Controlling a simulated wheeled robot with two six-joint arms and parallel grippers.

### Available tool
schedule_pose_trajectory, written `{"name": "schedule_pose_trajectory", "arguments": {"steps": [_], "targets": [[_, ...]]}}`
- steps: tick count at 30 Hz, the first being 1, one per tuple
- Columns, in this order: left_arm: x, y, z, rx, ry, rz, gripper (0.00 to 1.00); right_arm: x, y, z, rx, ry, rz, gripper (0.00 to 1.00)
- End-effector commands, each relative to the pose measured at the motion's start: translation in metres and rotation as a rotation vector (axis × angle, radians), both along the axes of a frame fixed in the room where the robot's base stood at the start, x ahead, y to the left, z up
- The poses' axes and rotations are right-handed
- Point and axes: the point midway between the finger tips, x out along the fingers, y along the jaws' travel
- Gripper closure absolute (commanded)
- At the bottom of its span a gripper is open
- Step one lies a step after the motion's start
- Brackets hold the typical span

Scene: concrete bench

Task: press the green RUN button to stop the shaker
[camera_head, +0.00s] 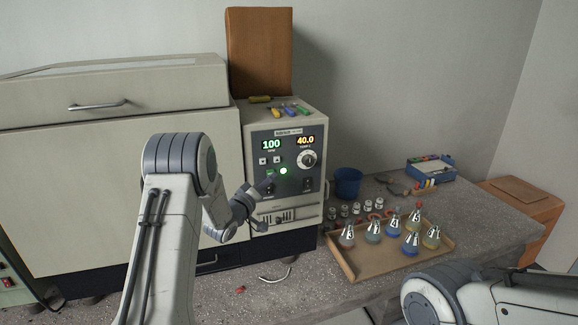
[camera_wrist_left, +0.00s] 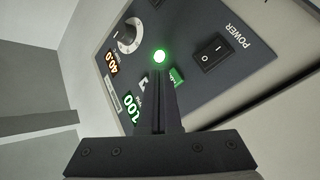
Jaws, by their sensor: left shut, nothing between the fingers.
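The shaker's control panel (camera_head: 306,190) shows a green 100 display and an orange 40.0 display. A green button (camera_wrist_left: 177,77), partly hidden by my fingers, lies beside a bright round green lamp (camera_wrist_left: 159,57); the lamp also glows in the head view (camera_head: 283,170). I cannot read a RUN label. My left gripper (camera_head: 266,184) is shut and empty, its fingers pointing at the panel near the green button. In the wrist view its fingertips (camera_wrist_left: 155,82) overlap the button's edge; I cannot tell whether they touch it. My right gripper is out of view.
A black POWER switch (camera_wrist_left: 213,53) and a knob (camera_head: 307,159) are on the same panel. A tray (camera_head: 345,262) of flasks, several small vials and a blue cup (camera_head: 347,183) stand to the right. A cardboard box (camera_head: 258,52) stands behind.

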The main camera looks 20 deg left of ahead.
Motion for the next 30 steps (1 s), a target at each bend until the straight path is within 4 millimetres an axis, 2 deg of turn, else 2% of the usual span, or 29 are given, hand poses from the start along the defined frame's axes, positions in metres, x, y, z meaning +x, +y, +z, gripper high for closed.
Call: {"name": "schedule_pose_trajectory", "arguments": {"steps": [30], "targets": [[0.0079, 0.0057, 0.0, 0.0, 0.0, 0.0, 1.0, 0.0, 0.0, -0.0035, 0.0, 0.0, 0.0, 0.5]]}}
